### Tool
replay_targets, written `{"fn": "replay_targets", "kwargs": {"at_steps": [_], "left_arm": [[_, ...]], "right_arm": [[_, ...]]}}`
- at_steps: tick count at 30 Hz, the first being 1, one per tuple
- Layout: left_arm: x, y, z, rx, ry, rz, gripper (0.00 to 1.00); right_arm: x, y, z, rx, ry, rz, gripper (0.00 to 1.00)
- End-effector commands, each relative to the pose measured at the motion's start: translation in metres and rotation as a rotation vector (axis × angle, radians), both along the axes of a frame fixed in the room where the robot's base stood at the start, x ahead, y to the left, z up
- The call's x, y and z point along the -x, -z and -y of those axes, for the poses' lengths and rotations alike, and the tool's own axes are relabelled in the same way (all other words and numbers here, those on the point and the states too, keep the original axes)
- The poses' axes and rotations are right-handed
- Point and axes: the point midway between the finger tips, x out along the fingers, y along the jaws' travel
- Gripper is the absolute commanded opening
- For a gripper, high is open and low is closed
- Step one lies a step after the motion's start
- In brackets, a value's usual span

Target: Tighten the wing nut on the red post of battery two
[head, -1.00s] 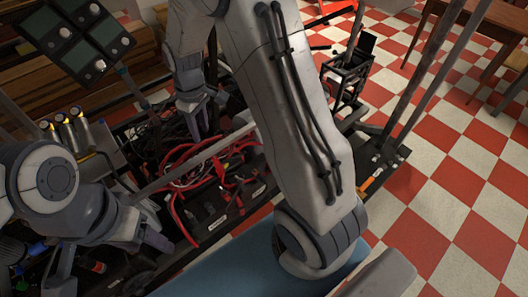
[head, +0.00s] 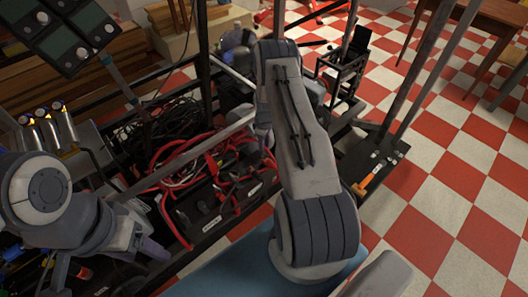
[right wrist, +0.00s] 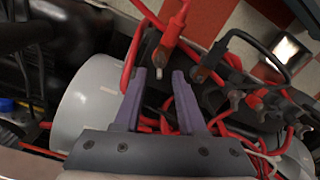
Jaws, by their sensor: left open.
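Black batteries (head: 208,208) with red cables (head: 170,205) lie in a tray in the middle of the head view. In the right wrist view a red terminal piece (right wrist: 176,22) with a small metal fitting (right wrist: 162,56) sits just beyond my right gripper (right wrist: 160,75). Its purple-grey fingers are apart, with nothing clearly held between them. More small metal fittings (right wrist: 236,96) stand to the right. I cannot tell which is the wing nut or which battery is number two. In the head view my right arm hides most of its gripper. My left gripper (head: 106,258) is open at lower left.
Metal frame posts (head: 425,75) rise at the right. Cylindrical cells (head: 48,130) and a dark panel device (head: 72,35) stand at the left. An orange-handled tool (head: 366,182) lies on the tray's right end. The checkered floor (head: 460,190) at the right is mostly clear.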

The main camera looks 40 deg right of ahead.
Motion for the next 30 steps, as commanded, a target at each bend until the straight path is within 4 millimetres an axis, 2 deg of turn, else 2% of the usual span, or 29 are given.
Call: {"fn": "replay_targets", "kwargs": {"at_steps": [1, 6, 17, 18, 21, 30], "left_arm": [[0.000, 0.002, 0.000, 0.000, 0.000, 0.000, 0.65], [0.000, 0.003, 0.000, 0.000, 0.000, 0.000, 0.65], [0.000, 0.003, 0.000, 0.000, 0.000, 0.000, 0.65], [0.000, 0.003, 0.000, 0.000, 0.000, 0.000, 0.65], [0.000, 0.003, 0.000, 0.000, 0.000, 0.000, 0.65], [0.000, 0.004, 0.000, 0.000, 0.000, 0.000, 0.65]], "right_arm": [[0.001, 0.011, -0.001, -0.001, 0.000, -0.002, 0.40], [0.000, 0.030, 0.000, 0.000, 0.000, 0.000, 0.40], [0.000, 0.036, 0.000, 0.000, 0.000, 0.001, 0.40], [0.000, 0.036, 0.000, 0.000, 0.000, 0.001, 0.36], [0.000, 0.036, 0.000, 0.000, 0.000, 0.001, 0.00], [0.000, 0.036, 0.000, 0.001, 0.009, 0.001, 0.00]]}}
